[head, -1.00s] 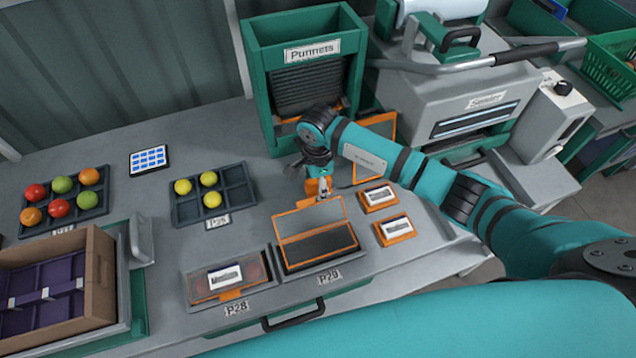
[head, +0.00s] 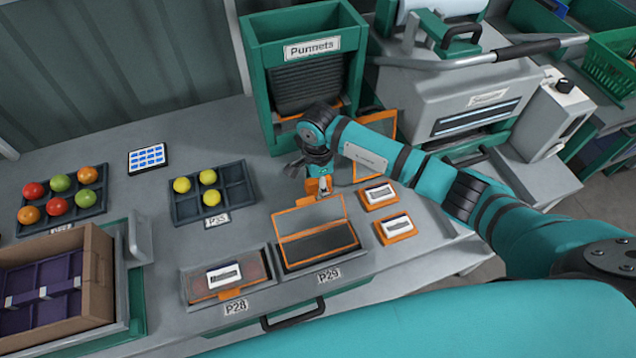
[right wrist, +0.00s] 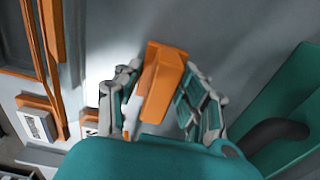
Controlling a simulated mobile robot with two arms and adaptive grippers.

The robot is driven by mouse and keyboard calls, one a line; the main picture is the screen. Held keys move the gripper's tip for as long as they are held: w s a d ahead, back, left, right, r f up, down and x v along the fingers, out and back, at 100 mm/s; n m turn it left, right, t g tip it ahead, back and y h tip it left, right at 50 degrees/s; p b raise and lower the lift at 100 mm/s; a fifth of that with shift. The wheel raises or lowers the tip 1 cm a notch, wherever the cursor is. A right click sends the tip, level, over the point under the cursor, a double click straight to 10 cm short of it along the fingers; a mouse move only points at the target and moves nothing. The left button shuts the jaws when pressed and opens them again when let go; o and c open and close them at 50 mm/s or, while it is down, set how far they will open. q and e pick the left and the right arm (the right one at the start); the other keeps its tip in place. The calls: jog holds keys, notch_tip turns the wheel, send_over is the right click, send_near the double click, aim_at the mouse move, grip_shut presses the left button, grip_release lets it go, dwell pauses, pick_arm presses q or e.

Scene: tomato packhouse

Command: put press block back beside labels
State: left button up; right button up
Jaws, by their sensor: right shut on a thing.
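My right gripper (head: 320,187) is shut on an orange press block, which stands out between its two fingers in the right wrist view (right wrist: 163,82). In the head view the gripper is over the bench, just behind the open punnet at P29. I cannot tell whether the block touches the bench. Two labels in orange holders, a rear one (head: 380,194) and a front one (head: 396,227), lie to the right of the gripper. A label also shows at the left of the right wrist view (right wrist: 38,126). My left gripper is not in view.
An open punnet (head: 318,243) sits at P29, and a closed, labelled one (head: 226,277) at P28. The green Punnets rack (head: 257,72) and the sealer (head: 470,95) stand behind. Trays of tomatoes (head: 62,199) and a cardboard box (head: 95,272) are at left.

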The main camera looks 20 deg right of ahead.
jog(key=shift+f, duration=0.1)
jog(key=o, duration=1)
jog(key=shift+c, duration=1.4)
jog(key=shift+r+p, duration=2.05)
jog(key=shift+r, duration=1.5)
